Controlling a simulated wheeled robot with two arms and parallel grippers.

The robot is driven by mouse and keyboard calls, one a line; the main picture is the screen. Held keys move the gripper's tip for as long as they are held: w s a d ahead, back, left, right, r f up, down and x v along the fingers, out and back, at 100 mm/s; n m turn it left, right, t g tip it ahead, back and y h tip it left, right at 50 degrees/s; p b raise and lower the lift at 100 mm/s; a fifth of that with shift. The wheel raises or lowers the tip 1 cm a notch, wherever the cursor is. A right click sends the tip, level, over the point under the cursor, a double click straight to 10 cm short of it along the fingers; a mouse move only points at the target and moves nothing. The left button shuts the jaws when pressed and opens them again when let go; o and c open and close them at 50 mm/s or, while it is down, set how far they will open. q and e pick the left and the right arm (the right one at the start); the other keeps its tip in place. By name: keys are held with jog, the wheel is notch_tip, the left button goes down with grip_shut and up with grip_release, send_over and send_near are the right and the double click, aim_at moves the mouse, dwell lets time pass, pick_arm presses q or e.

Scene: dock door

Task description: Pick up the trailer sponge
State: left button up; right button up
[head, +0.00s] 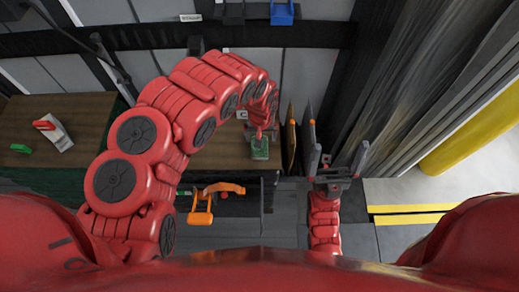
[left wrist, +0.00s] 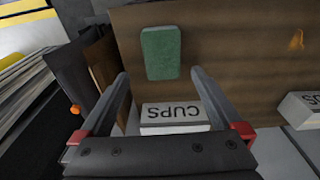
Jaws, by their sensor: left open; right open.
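A green rectangular sponge (head: 260,153) lies on a brown wooden surface in the middle of the head view. In the left wrist view the sponge (left wrist: 161,53) lies flat ahead of my left gripper (left wrist: 161,73). That gripper is open, with its two fingers spread to either side of the sponge's near end and nothing held between them. In the head view my left arm arches over to the sponge, and its fingers are hard to make out there. My right gripper (head: 334,150) is open and empty, to the right of the sponge.
Upright panels (head: 291,138) stand between the sponge and my right gripper. A red-and-white tool (head: 53,131) and a green item (head: 20,148) lie at left. An orange object (head: 212,191) is below.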

pick_arm(q)
jog(key=shift+w+f+b, duration=0.15)
jog(key=shift+f+b, duration=0.65)
jog(key=shift+f, duration=0.4)
jog(key=shift+w+f+b, duration=0.15)
jog(key=shift+f+b, duration=0.6)
jog(key=shift+f, duration=0.4)
jog(key=shift+f+b, duration=0.4)
jog(key=shift+f, duration=0.05)
jog(key=shift+w+a+f+p, duration=0.15)
jog(key=shift+a+f+p, duration=0.05)
jog(key=shift+f+p, duration=0.8)
jog(key=shift+w+f, duration=0.15)
jog(key=shift+f, duration=0.55)
jog(key=shift+c, duration=0.2)
jog(key=c, duration=1.1)
jog(key=shift+r, duration=0.15)
